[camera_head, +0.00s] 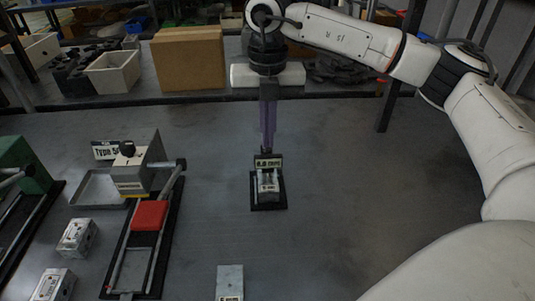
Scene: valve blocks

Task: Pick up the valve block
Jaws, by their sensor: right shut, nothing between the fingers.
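My right gripper (267,150) points straight down in the middle of the head view. Its fingers are shut with nothing between them, and the tips are just behind or above a silver valve block (268,182) on a small black stand with a label; I cannot tell if they touch. Two more silver valve blocks, one at the left (77,237) and one at the lower left (54,285), lie on the grey table. A grey block (230,281) is cut off at the bottom edge. My left gripper is not in view.
A fixture with a red block (149,215) and a grey box (140,165) stands left of centre, beside a shallow metal tray (95,190). A green device (22,165) is at the far left. A cardboard box (188,60) and white bin (113,72) are behind. The table's right middle is clear.

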